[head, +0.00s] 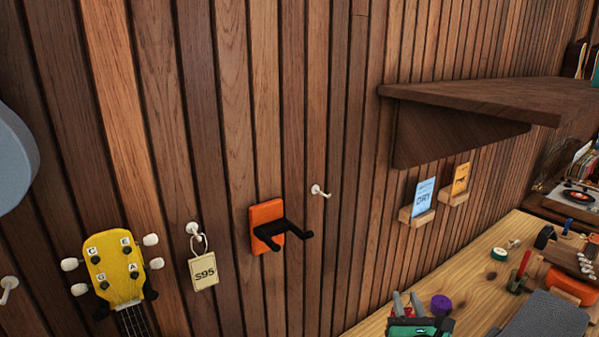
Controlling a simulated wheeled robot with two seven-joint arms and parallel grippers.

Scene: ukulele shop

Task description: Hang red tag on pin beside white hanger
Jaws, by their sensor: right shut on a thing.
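No red tag can be made out clearly. No white hanger shows in this view; the hanger in view is orange with black prongs (266,226). A bare white pin (319,191) sticks out of the wall just right of it. Another white pin (193,229), left of it, carries a cream tag marked S95 (203,272). My left gripper is out of view.
A yellow ukulele headstock (115,265) hangs at the left, with another white pin (9,284) at the left edge. A dark shelf (480,98) juts out at the upper right. The wooden workbench (375,322) holds a purple roll (441,304) and several tools.

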